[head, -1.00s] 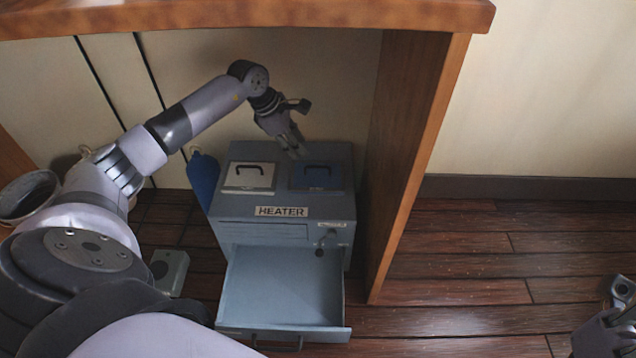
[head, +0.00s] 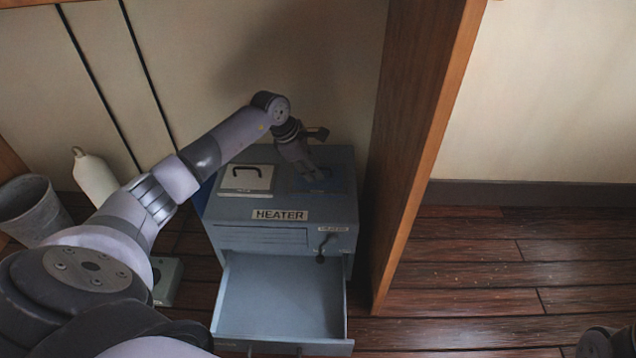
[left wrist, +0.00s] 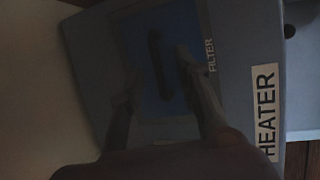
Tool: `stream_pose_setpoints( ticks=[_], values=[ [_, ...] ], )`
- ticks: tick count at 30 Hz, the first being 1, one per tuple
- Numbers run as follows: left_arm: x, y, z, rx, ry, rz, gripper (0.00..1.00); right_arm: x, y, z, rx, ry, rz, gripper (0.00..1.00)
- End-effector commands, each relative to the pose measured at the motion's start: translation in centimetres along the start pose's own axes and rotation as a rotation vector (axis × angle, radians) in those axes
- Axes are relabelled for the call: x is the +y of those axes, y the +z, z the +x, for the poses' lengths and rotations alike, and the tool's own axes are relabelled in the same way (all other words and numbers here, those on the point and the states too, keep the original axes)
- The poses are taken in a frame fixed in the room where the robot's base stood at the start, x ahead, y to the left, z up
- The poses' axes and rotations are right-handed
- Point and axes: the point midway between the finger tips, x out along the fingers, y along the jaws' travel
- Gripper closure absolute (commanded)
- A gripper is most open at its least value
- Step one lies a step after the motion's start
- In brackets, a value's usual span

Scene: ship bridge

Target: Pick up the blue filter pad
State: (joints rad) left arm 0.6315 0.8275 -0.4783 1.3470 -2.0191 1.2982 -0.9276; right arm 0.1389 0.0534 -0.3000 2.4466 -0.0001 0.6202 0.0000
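The blue filter pad (head: 338,185) lies on top of the grey heater cabinet (head: 225,208), at its right side. In the left wrist view the pad (left wrist: 184,20) shows a dark raised handle (left wrist: 158,62) and a FILTER label beside it. My left gripper (head: 312,174) is over the pad and hides part of it. In the left wrist view its fingers (left wrist: 157,78) are apart, one on each side of the handle, with nothing gripped. Part of my right gripper (head: 603,343) shows at the bottom right edge; its fingers cannot be made out.
A white pad with a black handle (head: 246,180) lies left of the blue one. The cabinet's drawer (head: 280,295) is pulled out and empty. A wooden panel (head: 425,130) stands close on the right. A grey bin (head: 35,212) and a white bottle (head: 95,178) stand left.

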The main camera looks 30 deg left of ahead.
Motion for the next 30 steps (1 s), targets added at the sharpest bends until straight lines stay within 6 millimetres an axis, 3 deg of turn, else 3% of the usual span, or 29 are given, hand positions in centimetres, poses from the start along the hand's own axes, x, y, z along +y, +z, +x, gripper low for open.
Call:
stream_pose_setpoints(
  ticks=[3, 17, 30],
  values=[
    [0.02, 0.02, -0.07, 0.000, 0.000, 0.000, 0.70, 0.01, 0.00, 0.04, 0.000, 0.000, 0.000, 0.70],
    [0.01, -0.01, -0.06, 0.000, 0.000, 0.000, 1.00, -0.01, 0.00, 0.03, 0.000, 0.000, 0.000, 0.70],
    [0.01, -0.02, -0.06, 0.001, 0.000, 0.000, 1.00, -0.01, -0.01, 0.02, 0.000, 0.000, 0.001, 0.70]
  ],
)
